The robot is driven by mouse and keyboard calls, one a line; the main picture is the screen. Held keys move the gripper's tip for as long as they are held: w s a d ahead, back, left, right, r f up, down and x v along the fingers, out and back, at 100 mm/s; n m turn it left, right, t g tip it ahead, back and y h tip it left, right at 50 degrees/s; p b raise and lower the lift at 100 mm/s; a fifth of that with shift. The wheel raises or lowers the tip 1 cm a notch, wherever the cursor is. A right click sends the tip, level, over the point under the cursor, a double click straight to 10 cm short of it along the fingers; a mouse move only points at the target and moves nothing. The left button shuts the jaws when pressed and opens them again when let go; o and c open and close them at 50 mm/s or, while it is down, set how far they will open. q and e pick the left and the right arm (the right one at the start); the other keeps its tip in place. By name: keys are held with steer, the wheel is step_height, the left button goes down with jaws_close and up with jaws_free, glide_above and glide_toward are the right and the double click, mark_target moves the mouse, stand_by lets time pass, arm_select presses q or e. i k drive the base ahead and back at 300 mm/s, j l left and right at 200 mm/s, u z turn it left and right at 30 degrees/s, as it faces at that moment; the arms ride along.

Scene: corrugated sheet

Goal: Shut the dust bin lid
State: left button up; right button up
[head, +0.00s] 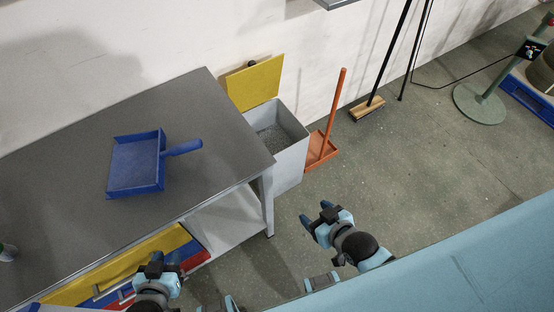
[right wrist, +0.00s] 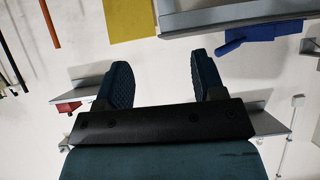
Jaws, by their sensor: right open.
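The dust bin (head: 291,155) is a light grey box standing on the floor against the right end of the grey table. Its yellow lid (head: 254,83) stands open, upright at the back near the wall, and grey contents show inside. The lid also shows at the top of the right wrist view (right wrist: 130,18). My right gripper (head: 317,219) is open and empty, in front of the bin and to its right, apart from it. Its two fingers spread wide in the right wrist view (right wrist: 164,82). My left gripper (head: 164,262) is by the table's front, far from the lid; its fingers are unclear.
The grey table (head: 70,170) holds a blue dustpan (head: 136,165). An orange long-handled dustpan (head: 322,149) stands right beside the bin. A broom (head: 368,107) leans farther right, near a green stand (head: 483,103). The floor in front of the bin is clear.

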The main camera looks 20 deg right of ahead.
mark_target(248, 88)
steer(key=i+l, duration=0.15)
steer(key=l, duration=0.25)
steer(key=i+l, duration=0.15)
steer(key=l, duration=0.25)
steer(key=i+l, duration=0.1)
steer(key=l, duration=0.3)
steer(key=i+l, duration=0.3)
steer(key=l, duration=0.15)
steer(key=i+l, duration=0.25)
steer(key=l, duration=0.2)
steer(key=i+l, duration=0.6)
steer(key=l, duration=0.25)
